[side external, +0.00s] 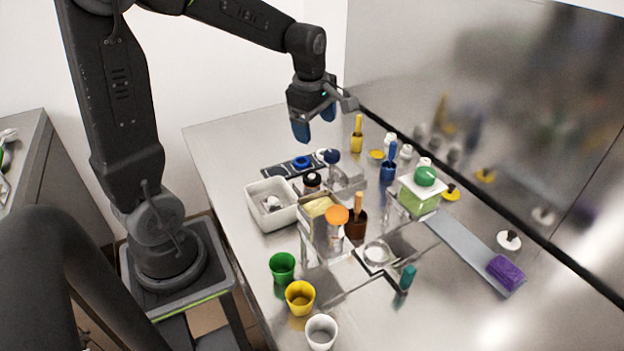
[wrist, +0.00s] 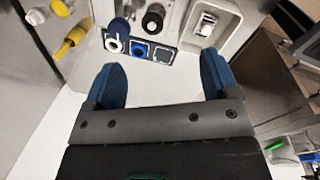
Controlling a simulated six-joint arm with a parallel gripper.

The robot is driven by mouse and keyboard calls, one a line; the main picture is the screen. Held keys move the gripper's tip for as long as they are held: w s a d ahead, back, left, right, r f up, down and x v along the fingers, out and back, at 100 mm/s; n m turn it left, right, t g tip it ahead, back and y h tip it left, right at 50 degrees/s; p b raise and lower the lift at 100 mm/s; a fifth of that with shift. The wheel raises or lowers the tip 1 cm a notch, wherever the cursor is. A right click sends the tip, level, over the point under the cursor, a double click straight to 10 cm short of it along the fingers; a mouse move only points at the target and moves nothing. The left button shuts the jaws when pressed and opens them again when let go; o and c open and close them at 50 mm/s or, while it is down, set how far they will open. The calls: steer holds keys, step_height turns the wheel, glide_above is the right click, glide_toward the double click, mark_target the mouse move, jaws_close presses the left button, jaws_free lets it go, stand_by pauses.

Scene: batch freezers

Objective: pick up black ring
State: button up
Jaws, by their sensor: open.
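My gripper (side external: 315,121) is open and empty, with its blue fingertips pointing down, high above the back left of the table. In the wrist view, my gripper (wrist: 161,72) spans a dark three-slot holder (wrist: 150,46) lying beyond the fingertips. The holder carries a white ring (wrist: 114,44) and a blue ring (wrist: 138,49). Its third slot shows a pale outline on black; I cannot clearly make out a black ring there. In the side view the holder (side external: 266,173) lies below the gripper, with the blue ring (side external: 302,162) in the middle.
A black-topped jar (side external: 312,180) and a white bin (side external: 277,216) stand close to the holder. Clear stands, a yellow bottle (side external: 357,132) and a blue bottle (side external: 388,164) are to the right. Green (side external: 282,267), yellow and white cups line the front. A metal wall closes the back.

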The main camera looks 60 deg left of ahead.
mark_target(310, 175)
steer(key=w+a+f+n+g, duration=0.1)
steer(key=w+a+f+n, duration=0.2)
steer(key=a+f+n, duration=0.5)
steer(key=shift+n+h, duration=0.3)
steer(key=shift+n, duration=0.1)
steer(key=f, duration=1.2)
steer(key=shift+s+d+f, duration=0.1)
steer(key=shift+d, duration=0.2)
steer(key=shift+c, duration=0.3)
steer(key=c, duration=0.9)
steer(key=shift+c, duration=0.2)
